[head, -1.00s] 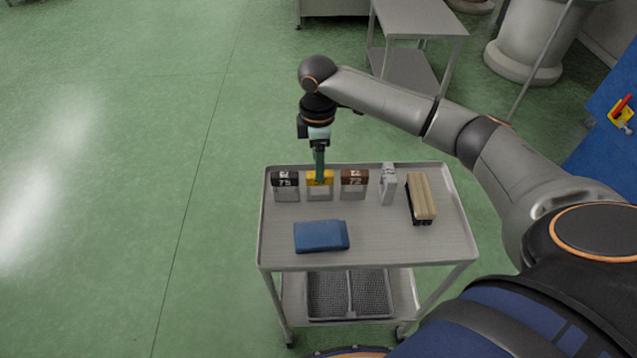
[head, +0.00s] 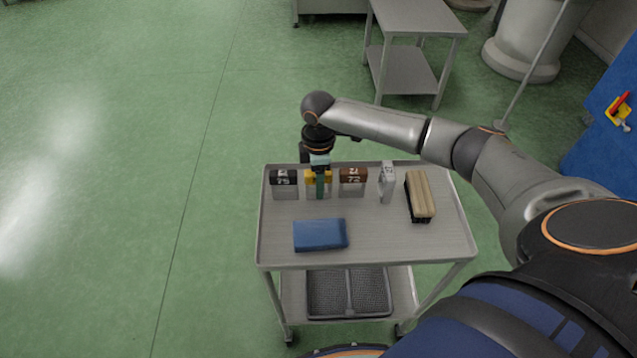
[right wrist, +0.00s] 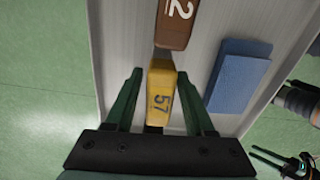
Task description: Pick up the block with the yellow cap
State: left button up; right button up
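The block with the yellow cap (head: 311,185) stands upright near the far edge of the trolley top (head: 375,240), between a black-capped block (head: 284,179) and a brown-capped block (head: 353,177). My right gripper (head: 320,192) points straight down at it and hides part of it. In the right wrist view the yellow cap (right wrist: 160,88) shows dark digits and lies between the two green fingers of my right gripper (right wrist: 160,102). The fingers are open, with a gap on each side of the cap. My left gripper does not show in the head view.
A grey-white block (head: 387,183) and a tan-topped brush-like item (head: 420,196) stand to the right on the trolley. A blue folded cloth-like item (head: 320,235) lies in front. Green floor is free to the left.

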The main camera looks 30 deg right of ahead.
grip_shut()
jog(key=shift+w+r, duration=0.1)
jog(key=shift+r, duration=0.05)
dwell(0.5)
